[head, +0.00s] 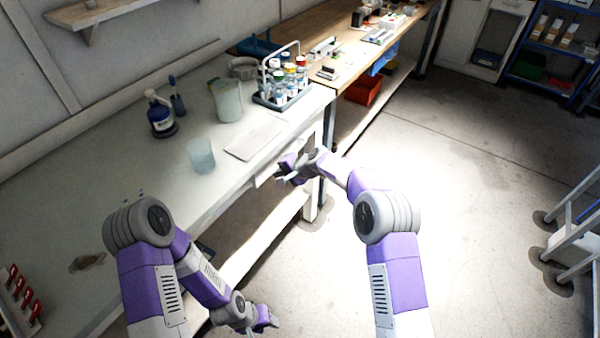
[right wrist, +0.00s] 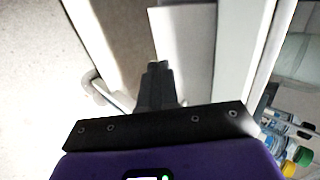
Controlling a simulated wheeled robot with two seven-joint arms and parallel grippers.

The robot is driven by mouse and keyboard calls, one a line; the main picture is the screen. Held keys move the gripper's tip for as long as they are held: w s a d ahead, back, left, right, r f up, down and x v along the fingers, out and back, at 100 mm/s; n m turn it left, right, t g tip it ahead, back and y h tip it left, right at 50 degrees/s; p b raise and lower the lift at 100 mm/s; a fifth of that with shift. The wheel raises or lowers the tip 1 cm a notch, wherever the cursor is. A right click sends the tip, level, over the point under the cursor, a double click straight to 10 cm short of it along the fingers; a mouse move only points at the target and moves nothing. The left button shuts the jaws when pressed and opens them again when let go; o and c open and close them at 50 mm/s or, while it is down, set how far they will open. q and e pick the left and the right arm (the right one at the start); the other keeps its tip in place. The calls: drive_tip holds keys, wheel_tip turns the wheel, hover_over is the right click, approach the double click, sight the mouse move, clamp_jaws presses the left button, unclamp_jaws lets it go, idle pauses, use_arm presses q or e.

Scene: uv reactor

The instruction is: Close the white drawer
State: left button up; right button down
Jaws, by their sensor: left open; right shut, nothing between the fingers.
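The white drawer (head: 266,176) is under the front edge of the white bench and shows only in part behind my right gripper. In the right wrist view a white panel that looks like the drawer (right wrist: 187,45) lies just beyond the fingertips. How far it stands out is hard to tell. My right gripper (head: 284,174) is shut and empty, right by the drawer; its fingers (right wrist: 157,68) overlap the panel's left edge in the wrist view, and contact cannot be told. My left gripper (head: 271,319) is open and empty, low in front of the bench, away from the drawer.
On the white bench (head: 90,200) stand a bottle rack (head: 283,95), a pitcher (head: 228,101), a beaker (head: 201,156) and a blue-labelled bottle (head: 160,115). A wooden bench (head: 345,75) adjoins behind. A cart (head: 575,235) stands at the right. The floor between is clear.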

drive_tip(key=p+v, duration=0.2)
drive_tip(key=v, duration=0.8)
drive_tip(key=shift+s+d, duration=0.15)
drive_tip(key=shift+d, duration=0.25)
drive_tip(key=s+d+f+n+g+h, duration=0.15)
drive_tip(key=s+d+f, duration=0.25)
drive_tip(key=s+f, duration=0.5)
drive_tip(key=s+d+f+g+h, duration=0.1)
drive_tip(key=s+d+f+h, duration=0.15)
drive_tip(key=s+f, duration=0.6)
drive_tip(key=s+d+f+n+g, duration=0.1)
drive_tip(key=s+f, duration=0.3)
drive_tip(key=s, duration=0.5)
drive_tip(key=s+d+f+n+g, duration=0.1)
drive_tip(key=s+f, duration=0.3)
drive_tip(key=s, duration=0.6)
drive_tip(key=shift+d+f+n, duration=0.15)
drive_tip(key=shift+f+n, duration=0.1)
drive_tip(key=shift+n, duration=0.1)
